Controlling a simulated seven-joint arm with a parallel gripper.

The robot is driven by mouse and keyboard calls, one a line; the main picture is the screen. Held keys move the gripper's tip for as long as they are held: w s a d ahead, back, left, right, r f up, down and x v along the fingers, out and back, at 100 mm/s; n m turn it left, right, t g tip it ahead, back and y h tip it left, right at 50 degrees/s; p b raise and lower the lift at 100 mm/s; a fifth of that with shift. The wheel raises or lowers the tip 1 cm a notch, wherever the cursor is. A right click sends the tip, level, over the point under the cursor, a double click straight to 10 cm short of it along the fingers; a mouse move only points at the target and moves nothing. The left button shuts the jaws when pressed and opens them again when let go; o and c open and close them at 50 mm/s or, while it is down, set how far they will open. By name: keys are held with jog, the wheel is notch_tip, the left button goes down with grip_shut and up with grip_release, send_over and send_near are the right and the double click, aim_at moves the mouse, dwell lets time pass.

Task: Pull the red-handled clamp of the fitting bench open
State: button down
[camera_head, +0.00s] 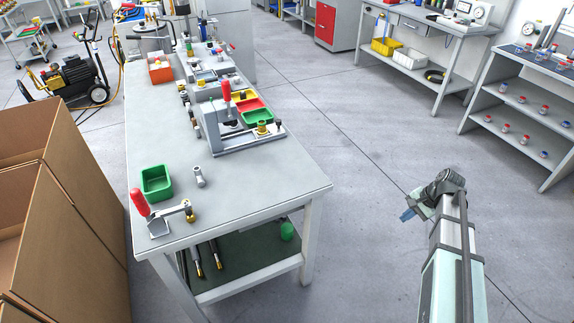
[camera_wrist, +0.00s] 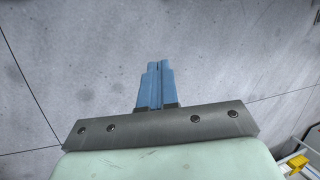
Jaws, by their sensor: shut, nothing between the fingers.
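A clamp with a red handle (camera_head: 140,202) sits on the near left corner of the grey bench (camera_head: 240,200). Its handle leans up to the left, and its metal arm reaches right to a brass-coloured piece (camera_head: 189,212). A second red handle (camera_head: 226,90) stands upright on a grey fixture (camera_head: 212,118) farther back on the bench. I cannot tell which one the task names. My gripper (camera_head: 407,215) is right of the bench, over open floor, well apart from both. Its blue fingers (camera_wrist: 160,66) are shut and empty in the wrist view.
A green bin (camera_head: 156,182) and a small grey fitting (camera_head: 199,177) stand near the front clamp. Cardboard boxes (camera_head: 50,220) crowd the bench's left side. Shelves (camera_head: 510,115) stand at the far right. The floor (camera_head: 350,200) between the bench and my arm is clear.

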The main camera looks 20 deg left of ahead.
aim_at(143, 207)
jog(key=s+a+r+n, duration=0.1)
jog(key=a+r+n, duration=0.2)
jog(key=a, duration=0.8)
jog(key=s+a+r+n+y, duration=0.1)
jog(key=s+a+r+n, duration=0.1)
jog(key=a+r, duration=0.5)
jog(key=s+a+r+n, duration=0.2)
jog(key=a+r+n, duration=0.3)
jog(key=a, duration=1.2)
jog(key=shift+y, duration=0.3)
jog(key=s+a+r+n+g, duration=0.1)
jog(key=s+a+r+n, duration=0.3)
jog(key=s+a, duration=0.45)
jog(key=s+a+r+n+g+y, duration=0.1)
jog(key=s+a+r+n, duration=0.2)
jog(key=s+a+r, duration=0.5)
jog(key=s+a+r+n, duration=0.3)
jog(key=s+a, duration=0.4)
jog(key=a, duration=0.2)
jog(key=x, duration=0.3)
jog(key=s+x, duration=0.1)
jog(key=x, duration=0.3)
jog(key=s+a+r+x, duration=0.1)
jog(key=x, duration=0.3)
jog(key=shift+s+a, duration=0.4)
jog(key=shift+s, duration=0.25)
